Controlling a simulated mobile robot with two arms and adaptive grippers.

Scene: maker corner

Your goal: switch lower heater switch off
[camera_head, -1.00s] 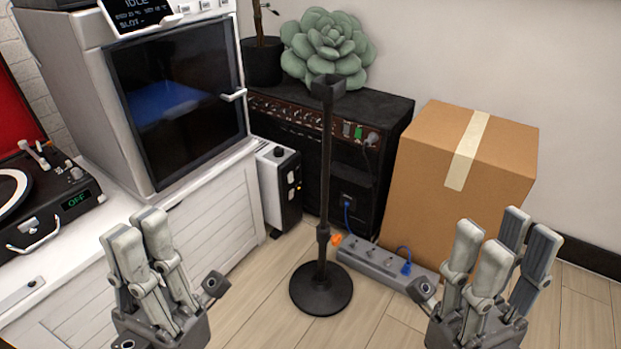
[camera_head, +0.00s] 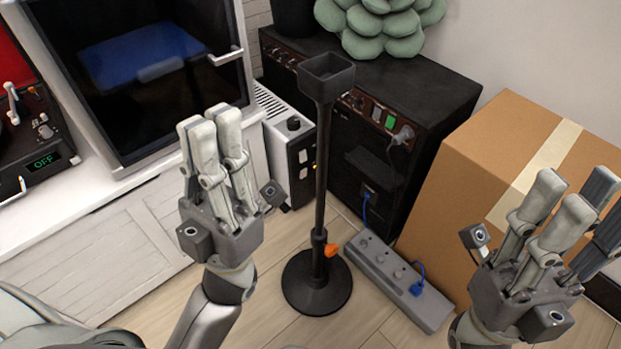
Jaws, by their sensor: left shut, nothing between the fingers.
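The heater (camera_head: 284,120) is a narrow white unit with a black control face, standing on the floor between the white cabinet and the black amplifier. Its face has a round black knob (camera_head: 293,124) at the top. Below it are two small white switches, the upper (camera_head: 303,156) and the lower heater switch (camera_head: 303,173). Their on or off positions are too small to tell. My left gripper (camera_head: 213,120) is shut and empty, fingers upward, left of the heater in the picture and apart from it. My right gripper (camera_head: 577,200) is open in front of the cardboard box.
A black stand (camera_head: 320,190) with a round base is just right of the heater. A power strip (camera_head: 390,277) lies on the floor. The amplifier (camera_head: 415,85) and cardboard box (camera_head: 490,145) fill the right. The white cabinet (camera_head: 110,245) is at left.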

